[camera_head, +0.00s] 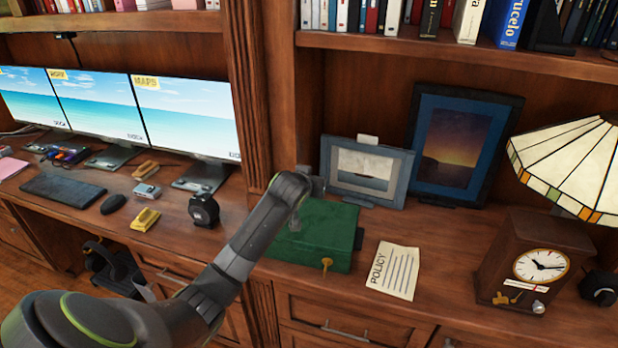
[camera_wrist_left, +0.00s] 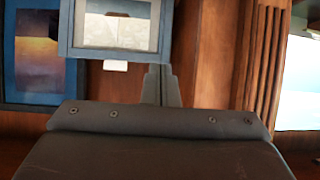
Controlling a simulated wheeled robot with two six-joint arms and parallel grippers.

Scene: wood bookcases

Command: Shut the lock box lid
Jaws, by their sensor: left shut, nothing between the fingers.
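The green lock box (camera_head: 328,232) stands on the wooden desk below the picture frames in the head view. Its lid looks down or nearly down; my arm covers part of it, so I cannot tell whether it is fully shut. A brass key (camera_head: 327,263) shows at its front. My left arm reaches across the box from the left. My left gripper (camera_head: 311,183) is shut and empty at the box's back edge, near the small frame; I cannot tell whether it touches the box. Its dark fingers (camera_wrist_left: 160,85) show in the left wrist view. My right gripper is not in view.
A small grey picture frame (camera_head: 367,172) and a larger dark one (camera_head: 462,145) stand behind the box. A policy sheet (camera_head: 393,270) lies to its right, then a wooden clock (camera_head: 533,264) and a lamp (camera_head: 575,165). Monitors (camera_head: 185,118) stand at left.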

